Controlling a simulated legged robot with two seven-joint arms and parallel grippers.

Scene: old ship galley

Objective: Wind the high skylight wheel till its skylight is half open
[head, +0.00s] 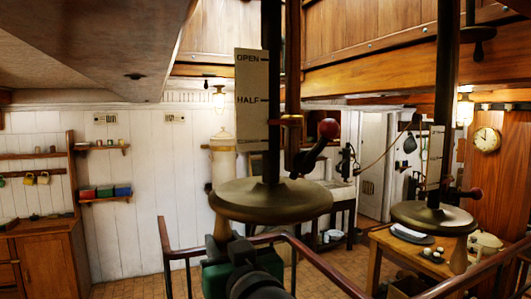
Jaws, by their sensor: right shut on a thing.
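The near winding wheel (305,205) is a flat bronze disc on a dark upright shaft (271,90). A white scale plate (251,80) beside the shaft reads OPEN at the top and HALF below. A dark lever with a red knob (328,128) stands above the disc. My right gripper (223,238) is shut on the wheel's handle under the disc's left front edge; the fingers mostly hide it. My left gripper is out of view. I cannot tell how far any skylight is open.
A second bronze wheel (433,218) with a wooden handle (459,256) and red-knobbed lever (475,193) stands at right, over a wooden table (380,240). A brown handrail (330,272) runs just beyond my gripper. A dresser (50,260) stands at left.

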